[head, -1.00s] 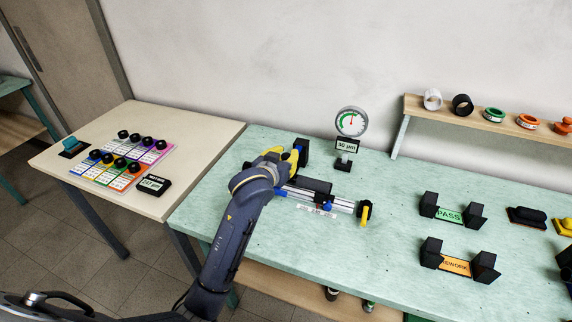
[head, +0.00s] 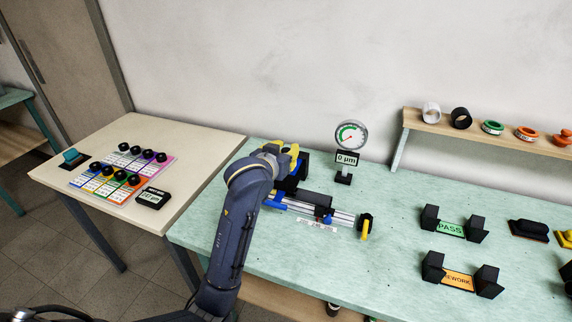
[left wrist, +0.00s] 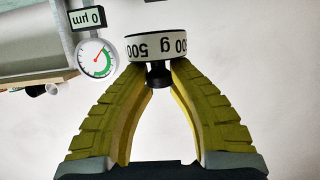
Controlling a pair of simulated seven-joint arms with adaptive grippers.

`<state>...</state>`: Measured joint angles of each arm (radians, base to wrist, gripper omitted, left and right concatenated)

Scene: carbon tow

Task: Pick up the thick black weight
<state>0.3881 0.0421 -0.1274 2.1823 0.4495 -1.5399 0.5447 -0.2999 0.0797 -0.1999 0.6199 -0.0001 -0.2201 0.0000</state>
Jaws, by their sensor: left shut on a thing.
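My left gripper (head: 284,150) is at the measuring rig (head: 316,208) on the green bench, seen mostly from behind my arm. In the left wrist view the yellow fingers (left wrist: 158,72) are closed on the small dark knob of a thick round weight (left wrist: 155,47). The weight has dark edges and a white band reading 500 g. In the head view I cannot make out the weight behind the gripper. My right gripper is not in view.
A dial gauge (head: 350,135) with a 0 µm display (head: 347,158) stands behind the rig. PASS (head: 451,229) and REWORK (head: 459,280) holders stand to the right. A wall shelf (head: 480,127) carries rolls. Black-knobbed pieces sit on coloured cards on the left table (head: 60,180).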

